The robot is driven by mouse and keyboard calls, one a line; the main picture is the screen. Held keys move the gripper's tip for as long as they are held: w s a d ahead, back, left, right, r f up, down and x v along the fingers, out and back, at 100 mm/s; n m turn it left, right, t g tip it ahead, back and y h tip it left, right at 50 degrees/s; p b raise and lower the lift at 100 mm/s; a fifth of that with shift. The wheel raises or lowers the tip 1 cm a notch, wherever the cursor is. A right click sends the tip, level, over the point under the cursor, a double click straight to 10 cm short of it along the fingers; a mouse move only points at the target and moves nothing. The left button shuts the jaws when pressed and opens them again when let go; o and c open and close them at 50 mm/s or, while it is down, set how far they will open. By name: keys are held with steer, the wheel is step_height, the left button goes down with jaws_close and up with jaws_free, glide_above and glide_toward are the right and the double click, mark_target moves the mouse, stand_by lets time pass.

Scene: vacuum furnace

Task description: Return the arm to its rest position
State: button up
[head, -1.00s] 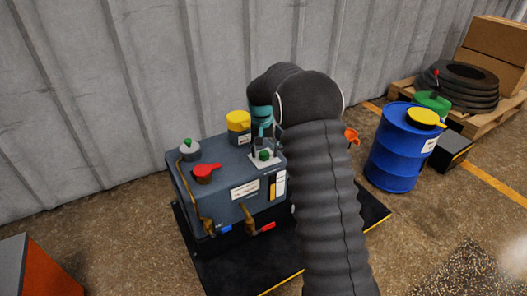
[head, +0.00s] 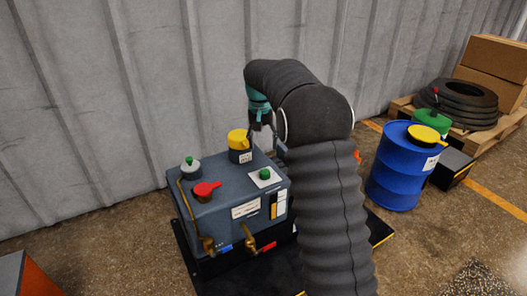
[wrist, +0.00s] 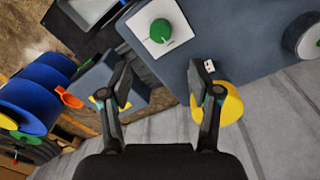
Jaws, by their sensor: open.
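My gripper (wrist: 162,85) is open and empty in the wrist view, its two fingers spread apart. In the head view my gripper (head: 262,125) hangs above the back of the dark blue-grey machine (head: 225,205), partly hidden by my bent arm. The green knob (head: 265,174) on its white plate stands clear below it; this knob also shows in the wrist view (wrist: 160,31). The yellow cap (head: 238,139) is just left of the gripper in the head view. In the wrist view the yellow cap (wrist: 231,103) lies partly behind the right finger.
The machine's top also carries a red cap (head: 206,189) and a grey cap with a green knob (head: 190,167). A blue drum (head: 397,175) stands to the right. A corrugated wall (head: 120,90) rises close behind. A pallet with tyres (head: 465,105) is at the far right.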

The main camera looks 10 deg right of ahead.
steer(key=shift+r, duration=0.25)
